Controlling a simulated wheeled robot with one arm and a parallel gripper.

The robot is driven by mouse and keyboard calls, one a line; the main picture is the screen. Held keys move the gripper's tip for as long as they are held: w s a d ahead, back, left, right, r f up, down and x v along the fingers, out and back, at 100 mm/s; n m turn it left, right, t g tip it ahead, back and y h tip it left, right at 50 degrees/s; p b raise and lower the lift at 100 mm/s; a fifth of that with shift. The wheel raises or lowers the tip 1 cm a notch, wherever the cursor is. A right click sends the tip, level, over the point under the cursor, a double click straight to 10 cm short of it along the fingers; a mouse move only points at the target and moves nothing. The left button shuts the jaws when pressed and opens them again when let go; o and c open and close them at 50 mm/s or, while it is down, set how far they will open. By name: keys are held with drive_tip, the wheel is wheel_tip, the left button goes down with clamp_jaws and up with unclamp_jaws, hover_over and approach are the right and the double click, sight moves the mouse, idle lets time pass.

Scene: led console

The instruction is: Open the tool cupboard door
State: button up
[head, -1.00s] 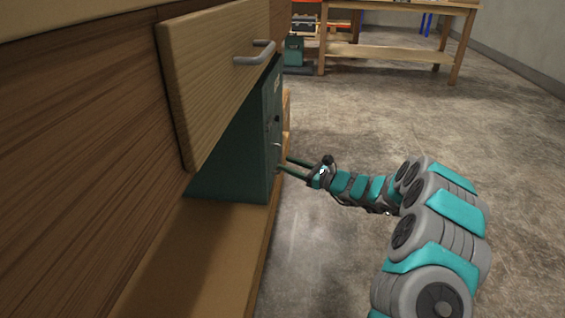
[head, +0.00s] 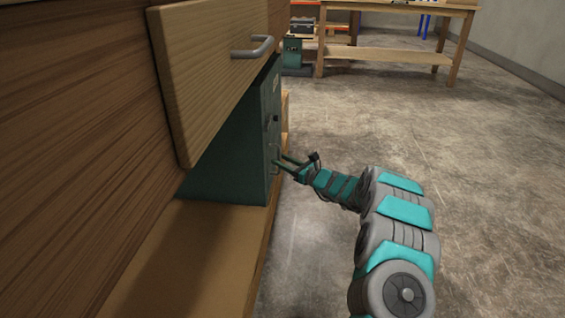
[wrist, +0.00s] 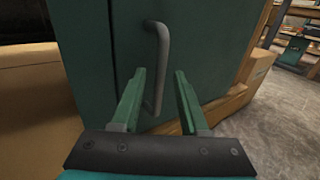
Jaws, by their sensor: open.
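The green tool cupboard (head: 225,170) stands on a wooden shelf under the bench at the left of the head view. Its door (wrist: 205,45) looks shut, with a dark seam left of the handle in the wrist view. The grey bar handle (wrist: 162,50) runs upright on the door. My gripper (head: 280,161) is open at the cupboard's front face. In the wrist view my gripper (wrist: 160,74) has one green finger on each side of the handle's lower part. I see no clear contact, and cannot tell whether the fingertips reach around the bar.
A wooden drawer front (head: 210,75) with a grey handle (head: 254,48) juts out above the cupboard. The wooden shelf (head: 165,260) extends toward the camera. A wooden table (head: 395,52) stands at the back. The concrete floor (head: 480,160) to the right is clear.

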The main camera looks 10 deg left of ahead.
clamp_jaws()
idle(0.3)
idle(1.2)
